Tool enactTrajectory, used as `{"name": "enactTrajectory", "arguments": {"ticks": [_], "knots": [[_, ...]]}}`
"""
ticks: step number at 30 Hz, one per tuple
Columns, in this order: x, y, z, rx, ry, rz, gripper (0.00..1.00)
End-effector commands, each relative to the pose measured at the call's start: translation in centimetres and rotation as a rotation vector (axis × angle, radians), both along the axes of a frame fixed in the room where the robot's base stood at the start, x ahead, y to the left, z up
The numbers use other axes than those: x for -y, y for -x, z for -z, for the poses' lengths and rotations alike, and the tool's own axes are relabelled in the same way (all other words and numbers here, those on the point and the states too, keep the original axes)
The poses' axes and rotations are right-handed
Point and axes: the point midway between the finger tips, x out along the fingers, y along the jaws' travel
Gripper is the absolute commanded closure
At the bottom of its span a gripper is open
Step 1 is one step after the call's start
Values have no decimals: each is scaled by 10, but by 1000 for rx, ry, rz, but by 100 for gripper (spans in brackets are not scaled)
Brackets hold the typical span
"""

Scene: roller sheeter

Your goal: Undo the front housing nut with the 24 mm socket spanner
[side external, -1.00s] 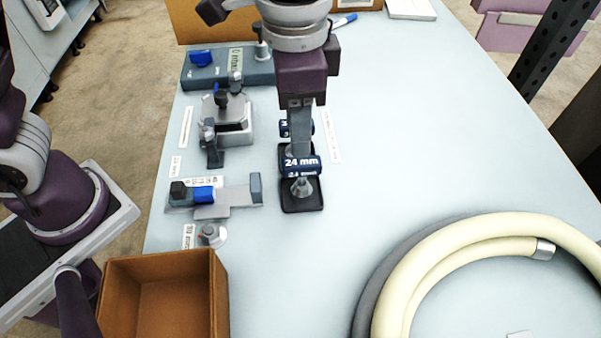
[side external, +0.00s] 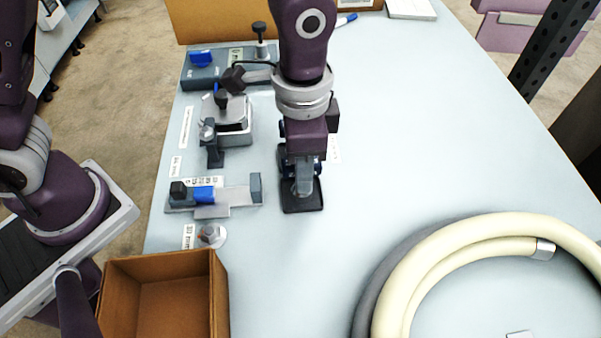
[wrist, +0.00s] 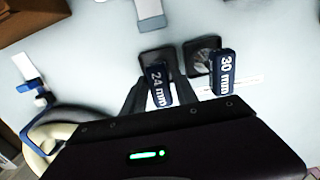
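The 24 mm socket spanner (wrist: 158,85) has a dark blue labelled handle and stands in a small black tray (side external: 303,204). My gripper (wrist: 158,98) is down at it, with one finger on each side of the handle. The fingers look apart, with a gap beside the handle. In the side view my gripper (side external: 303,188) covers most of this spanner. The 30 mm spanner (wrist: 224,73) stands beside it in its own black tray. A hex nut on a round base (side external: 209,234) is at the near left; I cannot tell if it is the front housing nut.
A grey fixture with a blue part (side external: 204,194) and a metal block fixture (side external: 232,120) stand left of the trays. An open brown box (side external: 165,295) is at the near left. A cream hose coil (side external: 420,265) lies at the near right. The table's middle right is clear.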

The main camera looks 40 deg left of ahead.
Motion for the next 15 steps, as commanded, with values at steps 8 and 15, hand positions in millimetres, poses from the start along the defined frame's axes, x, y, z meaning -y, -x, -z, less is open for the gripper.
{"name": "enactTrajectory", "arguments": {"ticks": [8, 15], "knots": [[0, 0, 0, 0, 0, 0, 100], [0, 0, -2, 1, 1, 0, 100]]}}
